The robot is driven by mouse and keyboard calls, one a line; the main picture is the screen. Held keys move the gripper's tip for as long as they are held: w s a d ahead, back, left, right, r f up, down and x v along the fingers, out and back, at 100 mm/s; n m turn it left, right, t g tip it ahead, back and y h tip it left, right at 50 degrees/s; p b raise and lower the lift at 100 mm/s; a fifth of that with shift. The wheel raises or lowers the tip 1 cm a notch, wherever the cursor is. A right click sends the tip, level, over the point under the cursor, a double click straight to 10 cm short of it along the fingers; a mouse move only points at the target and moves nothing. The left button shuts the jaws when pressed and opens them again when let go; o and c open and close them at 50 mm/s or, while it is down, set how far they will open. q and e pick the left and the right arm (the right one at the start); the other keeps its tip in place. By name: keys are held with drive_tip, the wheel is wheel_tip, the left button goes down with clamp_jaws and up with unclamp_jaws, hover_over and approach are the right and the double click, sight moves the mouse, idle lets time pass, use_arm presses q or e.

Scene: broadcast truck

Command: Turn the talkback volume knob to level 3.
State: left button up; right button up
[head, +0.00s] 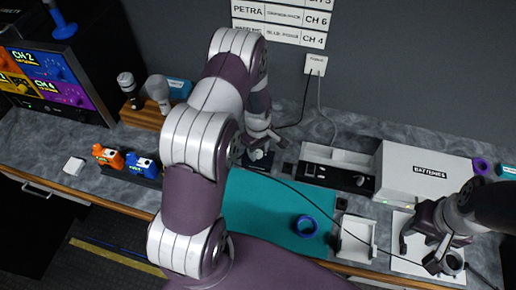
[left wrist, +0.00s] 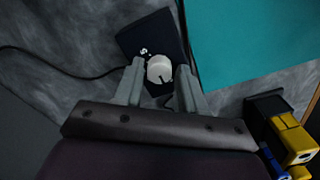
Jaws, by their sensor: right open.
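The talkback box is a dark box (left wrist: 128,40) with a pale round knob (left wrist: 160,69) and small white marks beside the knob. A black cable runs from its left side in the left wrist view. My left gripper (left wrist: 160,72) has its two grey fingers apart, one on each side of the knob; I cannot tell whether they touch it. In the head view my left gripper (head: 258,150) is over the box at the back of the counter, and mostly hides it. The level marking is too small to read. My right gripper (head: 424,252) is open at the right front.
A teal mat (head: 262,215) with a blue tape ring (head: 305,226) lies right of the box. A white tray (head: 356,242), a black-and-white unit (head: 338,168) and a batteries box (head: 425,172) stand further right. Orange (head: 107,156) and blue radios (head: 141,165) stand left.

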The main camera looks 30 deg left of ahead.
use_arm(q)
drive_tip(key=shift+a, duration=0.1)
drive_tip(key=c, duration=0.5)
clamp_jaws()
